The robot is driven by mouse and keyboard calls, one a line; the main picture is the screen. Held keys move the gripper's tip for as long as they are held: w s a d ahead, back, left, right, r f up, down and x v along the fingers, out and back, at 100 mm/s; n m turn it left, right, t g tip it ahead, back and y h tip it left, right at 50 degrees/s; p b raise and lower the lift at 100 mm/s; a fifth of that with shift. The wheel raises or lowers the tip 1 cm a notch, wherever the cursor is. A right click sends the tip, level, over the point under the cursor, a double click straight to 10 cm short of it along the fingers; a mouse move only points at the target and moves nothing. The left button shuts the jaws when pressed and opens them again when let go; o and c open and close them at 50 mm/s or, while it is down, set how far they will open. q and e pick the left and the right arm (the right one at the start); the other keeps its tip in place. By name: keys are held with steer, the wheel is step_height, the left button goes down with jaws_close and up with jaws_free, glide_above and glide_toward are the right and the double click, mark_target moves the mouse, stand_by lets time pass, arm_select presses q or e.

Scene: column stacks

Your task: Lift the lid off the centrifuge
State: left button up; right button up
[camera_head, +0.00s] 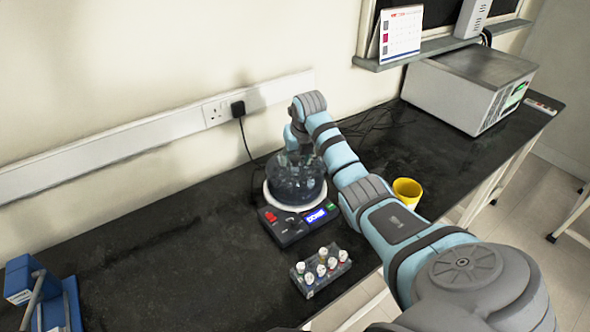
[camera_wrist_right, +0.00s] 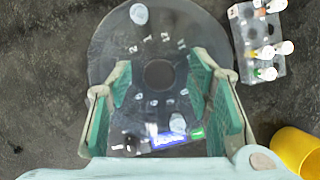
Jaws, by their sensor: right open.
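The centrifuge (camera_head: 284,229) stands on the dark bench, with a white round rim, a lit blue display and a red switch on its front panel. A clear, see-through lid (camera_head: 296,184) appears to sit on top of it. The wrist view looks down on the round top (camera_wrist_right: 112,52), with a dark hub and pale tube caps showing inside. My right gripper (camera_head: 296,152) is above the lid, pointing down. In the wrist view its fingers (camera_wrist_right: 160,100) are spread apart over the round top, with nothing seen gripped. Whether they touch the lid is unclear. My left gripper is out of view.
A rack of capped tubes (camera_head: 318,274) stands in front of the centrifuge, and a yellow cup (camera_head: 407,192) to its right. A blue device (camera_head: 45,294) is at the far left. A large grey box-shaped machine (camera_head: 465,88) stands at the back right. The left bench is mostly clear.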

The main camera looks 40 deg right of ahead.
jaws_close()
steer(key=shift+r, duration=0.1)
steer(key=shift+r, duration=0.1)
